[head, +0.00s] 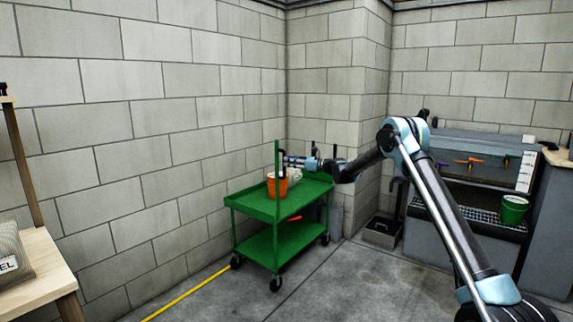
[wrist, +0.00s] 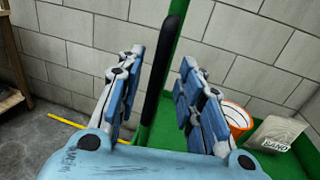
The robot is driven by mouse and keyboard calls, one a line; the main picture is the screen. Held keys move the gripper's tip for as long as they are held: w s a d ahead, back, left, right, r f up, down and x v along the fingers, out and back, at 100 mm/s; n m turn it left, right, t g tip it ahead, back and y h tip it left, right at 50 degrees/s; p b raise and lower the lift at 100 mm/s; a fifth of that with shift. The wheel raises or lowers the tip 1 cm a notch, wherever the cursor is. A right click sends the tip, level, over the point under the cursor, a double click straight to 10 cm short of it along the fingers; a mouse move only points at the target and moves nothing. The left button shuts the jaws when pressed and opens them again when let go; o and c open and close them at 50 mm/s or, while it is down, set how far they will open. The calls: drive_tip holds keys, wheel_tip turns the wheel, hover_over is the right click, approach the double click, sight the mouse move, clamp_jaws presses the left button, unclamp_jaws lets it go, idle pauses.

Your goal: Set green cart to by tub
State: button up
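The green cart (head: 290,205) stands by the left wall near the corner, on black wheels with two shelves. Its upright black handle bar (wrist: 157,92) is beside a green post (head: 277,180). My gripper (head: 284,162) is at this handle; in the wrist view its two blue-padded fingers (wrist: 162,60) are spread on either side of the black bar. Gaps show between pads and bar, so it looks open around it. A dark grey open tub (head: 381,233) sits on the floor right of the cart, against the bench.
An orange bucket (head: 277,187) and a sand bag (wrist: 273,133) ride on the cart's top shelf. A red item (head: 294,218) shows at the lower shelf. A bench (head: 465,200) with a green bucket (head: 513,209) stands at right. Floor in front is clear.

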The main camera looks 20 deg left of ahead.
drive_tip(key=d, duration=0.8)
drive_tip(key=shift+d, duration=0.1)
drive_tip(key=s+d+r+n+t+h, duration=0.1)
drive_tip(key=s+d+r+n+h, duration=0.2)
drive_tip(key=d, duration=0.6)
drive_tip(key=s+d+r+n+h, duration=0.1)
drive_tip(key=s+d+r+n, duration=0.3)
drive_tip(key=d, duration=0.5)
drive_tip(key=s+d+r+n+t+h, duration=0.1)
drive_tip(key=s+d+n+h, duration=0.3)
drive_tip(key=s+d, duration=1.2)
drive_tip(key=s+d+f+n+h, duration=0.2)
drive_tip(key=s+d+f, duration=0.4)
drive_tip(key=s+d, duration=0.4)
drive_tip(key=s+d+f+n+h, duration=0.3)
drive_tip(key=s+d+f, duration=0.4)
drive_tip(key=s+d, duration=0.4)
drive_tip(key=s+d+f+n+h, duration=0.2)
drive_tip(key=s+d+f+h, duration=0.3)
drive_tip(key=s+d, duration=0.6)
drive_tip(key=shift+d+f+n, duration=0.3)
drive_tip(key=shift+d+f, duration=0.3)
drive_tip(key=shift+f, duration=0.3)
